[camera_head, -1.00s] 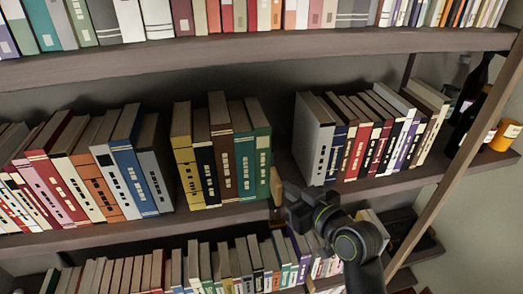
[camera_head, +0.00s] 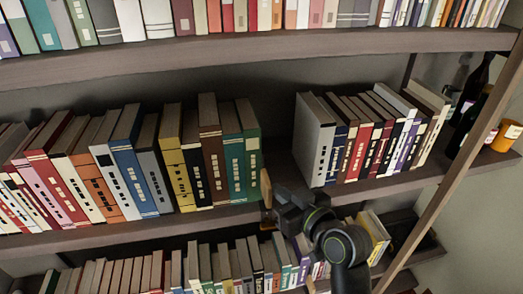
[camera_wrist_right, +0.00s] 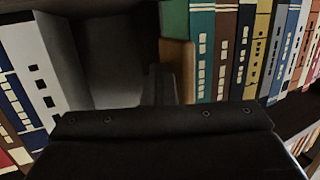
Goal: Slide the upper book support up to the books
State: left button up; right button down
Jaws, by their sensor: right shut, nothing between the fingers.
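The upper book support (camera_head: 266,188) is a narrow light-wood piece on the middle shelf. It stands upright against the right side of the green book (camera_head: 249,150), which ends a row with yellow, black and brown books. In the right wrist view the support (camera_wrist_right: 177,60) shows as a tan panel beside the green book (camera_wrist_right: 201,60). My right gripper (camera_head: 277,201) is shut and empty, just right of the support and seemingly touching it. Its dark fingers (camera_wrist_right: 163,85) stand close beside the panel in the wrist view. The support's lower part is partly hidden. My left gripper is out of view.
The middle shelf (camera_head: 130,233) has a gap right of my gripper, then another row beginning with a white book (camera_head: 314,140). Dark bottles (camera_head: 472,100) and an orange jar (camera_head: 505,136) stand at the far right. A slanted post (camera_head: 440,185) rises at the right.

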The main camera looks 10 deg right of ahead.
jog(key=shift+a, duration=0.5)
jog(key=d+p, duration=0.1)
jog(key=d, duration=0.2)
jog(key=shift+d, duration=0.4)
